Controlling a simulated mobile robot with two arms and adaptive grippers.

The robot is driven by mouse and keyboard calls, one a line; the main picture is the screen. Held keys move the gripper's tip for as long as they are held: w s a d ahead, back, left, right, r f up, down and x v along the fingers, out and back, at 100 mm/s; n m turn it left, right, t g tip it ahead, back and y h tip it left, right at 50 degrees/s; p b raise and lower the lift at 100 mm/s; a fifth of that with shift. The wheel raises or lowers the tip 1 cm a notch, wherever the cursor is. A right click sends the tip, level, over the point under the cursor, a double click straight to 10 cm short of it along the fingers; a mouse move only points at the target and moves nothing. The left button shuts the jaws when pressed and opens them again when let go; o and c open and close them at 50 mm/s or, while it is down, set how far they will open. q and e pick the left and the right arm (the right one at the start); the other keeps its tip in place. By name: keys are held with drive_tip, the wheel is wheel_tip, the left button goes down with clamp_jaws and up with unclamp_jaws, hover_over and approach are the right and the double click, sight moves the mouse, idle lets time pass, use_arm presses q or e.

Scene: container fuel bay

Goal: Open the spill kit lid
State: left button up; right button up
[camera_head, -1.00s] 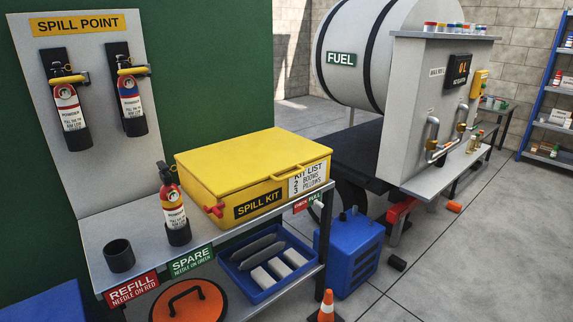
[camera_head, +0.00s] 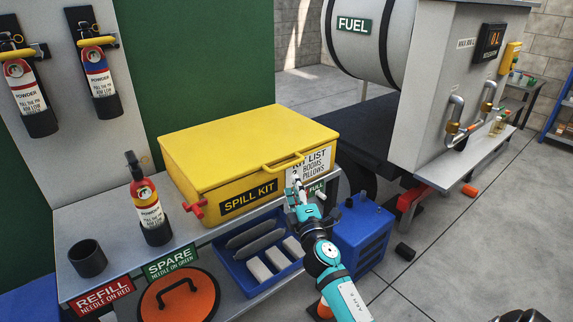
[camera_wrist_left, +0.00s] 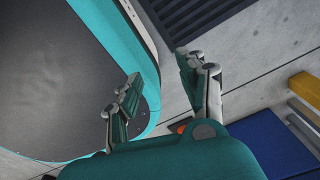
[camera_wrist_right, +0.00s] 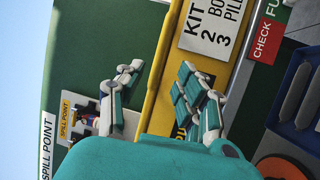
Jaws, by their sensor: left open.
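The yellow spill kit (camera_head: 240,155) stands on the grey bench with its lid (camera_head: 235,135) down. A yellow handle (camera_head: 283,164) sticks out at the lid's front edge, and a red latch (camera_head: 194,208) is on its front left. My right gripper (camera_head: 297,188) is in front of the kit's right side, just below the handle and over the kit list label. In the right wrist view, my right gripper (camera_wrist_right: 160,70) has its fingers apart with the yellow kit wall (camera_wrist_right: 165,85) beyond them. My left gripper (camera_wrist_left: 160,75) is open and empty over the floor, outside the head view.
A spare extinguisher (camera_head: 147,205) and a black cup (camera_head: 87,258) stand on the bench left of the kit. A blue tray (camera_head: 238,274) with pads is on the shelf below. A blue box (camera_head: 362,232) stands on the floor at right.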

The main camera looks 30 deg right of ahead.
sight(286, 166)
drive_tip(key=x, duration=0.9)
drive_tip(key=shift+w, duration=0.1)
clamp_jaws()
